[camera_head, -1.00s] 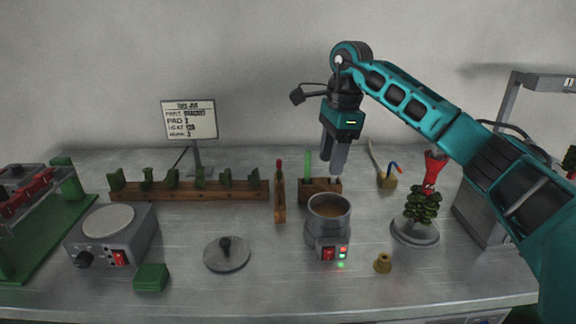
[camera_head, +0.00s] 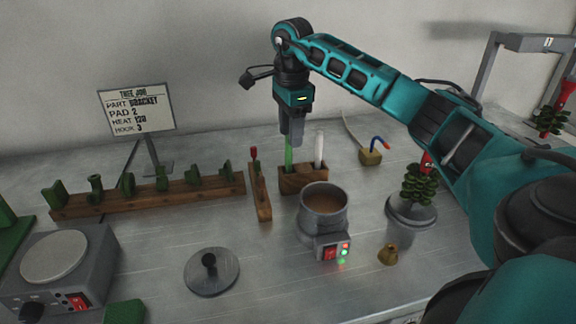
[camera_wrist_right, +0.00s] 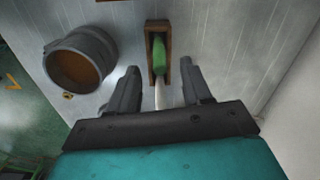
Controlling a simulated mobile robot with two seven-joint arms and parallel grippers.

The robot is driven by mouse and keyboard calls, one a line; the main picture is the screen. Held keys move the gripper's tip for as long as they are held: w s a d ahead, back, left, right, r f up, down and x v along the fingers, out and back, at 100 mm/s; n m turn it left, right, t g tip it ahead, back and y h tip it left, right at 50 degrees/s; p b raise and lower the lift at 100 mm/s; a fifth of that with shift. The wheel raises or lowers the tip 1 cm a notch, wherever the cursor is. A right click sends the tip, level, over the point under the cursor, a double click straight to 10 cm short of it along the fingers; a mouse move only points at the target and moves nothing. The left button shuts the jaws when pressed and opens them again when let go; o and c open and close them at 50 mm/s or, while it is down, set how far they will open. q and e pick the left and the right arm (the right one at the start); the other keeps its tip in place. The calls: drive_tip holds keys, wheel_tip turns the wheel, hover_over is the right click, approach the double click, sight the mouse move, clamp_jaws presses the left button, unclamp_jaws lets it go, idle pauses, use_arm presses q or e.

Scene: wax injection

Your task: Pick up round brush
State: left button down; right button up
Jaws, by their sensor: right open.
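A small wooden holder (camera_head: 301,183) behind the wax pot has a green upright stick (camera_head: 288,157) and a white upright stick (camera_head: 319,150) standing in it. I cannot tell which of these is the round brush; no bristles are clear. My right gripper (camera_head: 291,141) points down, open and empty, at the top of the green stick. In the right wrist view the open fingers (camera_wrist_right: 160,72) frame the near end of the holder (camera_wrist_right: 150,27), with the green piece (camera_wrist_right: 160,52) ahead and the white one (camera_wrist_right: 162,95) between them. Contact cannot be told. My left gripper is out of view.
The grey wax pot (camera_head: 325,200) stands just in front of the holder. A narrow wooden rack (camera_head: 263,203) with a red-topped tool is at its left. A brass block (camera_head: 370,157) with blue-red bent piece and a plant-like wax tree (camera_head: 418,187) are right.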

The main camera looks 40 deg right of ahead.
sight(289, 153)
drive_tip(key=shift+w+a+f, duration=0.1)
drive_tip(key=shift+a+f, duration=0.05)
drive_tip(key=shift+f, duration=2.95)
drive_tip(key=shift+c, duration=0.3)
clamp_jaws()
